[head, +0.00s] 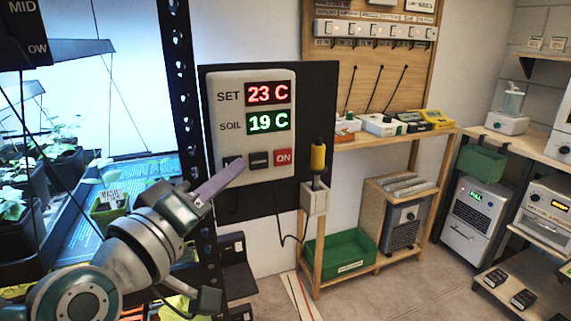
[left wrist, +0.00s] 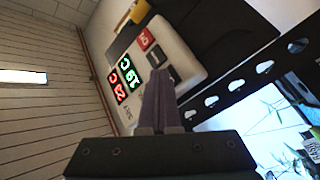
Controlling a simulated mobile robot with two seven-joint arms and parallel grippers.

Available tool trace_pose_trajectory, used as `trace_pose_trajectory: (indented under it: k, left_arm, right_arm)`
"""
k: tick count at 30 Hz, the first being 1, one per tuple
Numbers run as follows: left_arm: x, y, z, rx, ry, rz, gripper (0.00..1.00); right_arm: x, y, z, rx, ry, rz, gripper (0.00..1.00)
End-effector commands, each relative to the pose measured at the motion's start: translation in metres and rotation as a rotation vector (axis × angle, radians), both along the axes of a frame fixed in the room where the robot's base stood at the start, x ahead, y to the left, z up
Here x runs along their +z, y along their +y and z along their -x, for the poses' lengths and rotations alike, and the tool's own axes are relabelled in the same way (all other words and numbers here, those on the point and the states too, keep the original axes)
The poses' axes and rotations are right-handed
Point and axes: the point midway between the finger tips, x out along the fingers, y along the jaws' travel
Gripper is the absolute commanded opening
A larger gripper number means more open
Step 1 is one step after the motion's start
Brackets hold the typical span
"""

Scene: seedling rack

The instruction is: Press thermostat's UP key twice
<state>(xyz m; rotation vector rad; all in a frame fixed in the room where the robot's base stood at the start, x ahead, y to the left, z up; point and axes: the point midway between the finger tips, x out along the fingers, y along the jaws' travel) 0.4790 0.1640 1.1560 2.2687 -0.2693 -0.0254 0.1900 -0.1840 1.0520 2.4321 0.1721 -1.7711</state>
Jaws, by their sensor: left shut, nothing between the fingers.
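The thermostat (head: 220,125) is a pale panel on a dark board. Its red display reads SET 23 C and its green one SOIL 19 C. Below are a dark left key (head: 232,159), a dark middle key (head: 259,160) and a red ON key (head: 283,157). My left gripper (head: 238,167) is shut and empty, its purple fingertips at the left key and partly covering it. I cannot tell whether they touch it. In the left wrist view the fingers (left wrist: 161,78) hide that key; the thermostat (left wrist: 185,45) lies behind them. My right gripper is not in view.
A lit seedling rack with a dark perforated post (head: 178,85) stands close to the left of the thermostat. A yellow-handled tool (head: 318,158) sits in a holder just right of it. A wooden bench (head: 400,139) and a green bin (head: 340,253) stand further right.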

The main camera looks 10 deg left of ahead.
Motion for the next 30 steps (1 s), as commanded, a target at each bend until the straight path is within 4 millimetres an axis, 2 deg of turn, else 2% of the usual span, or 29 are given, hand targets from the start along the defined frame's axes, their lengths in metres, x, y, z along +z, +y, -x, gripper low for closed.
trace_pose_trajectory:
  k: [11, 21, 30]
  left_arm:
    - [0.001, 0.001, 0.000, 0.001, 0.000, 0.000, 0.00]
    - [0.001, -0.007, 0.012, 0.001, -0.001, 0.000, 0.00]
    - [0.001, -0.008, 0.012, 0.000, 0.000, 0.000, 0.00]
  right_arm:
    - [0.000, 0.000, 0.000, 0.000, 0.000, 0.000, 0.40]
    - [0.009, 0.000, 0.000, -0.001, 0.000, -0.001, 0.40]
    - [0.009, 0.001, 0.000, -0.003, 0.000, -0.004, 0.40]
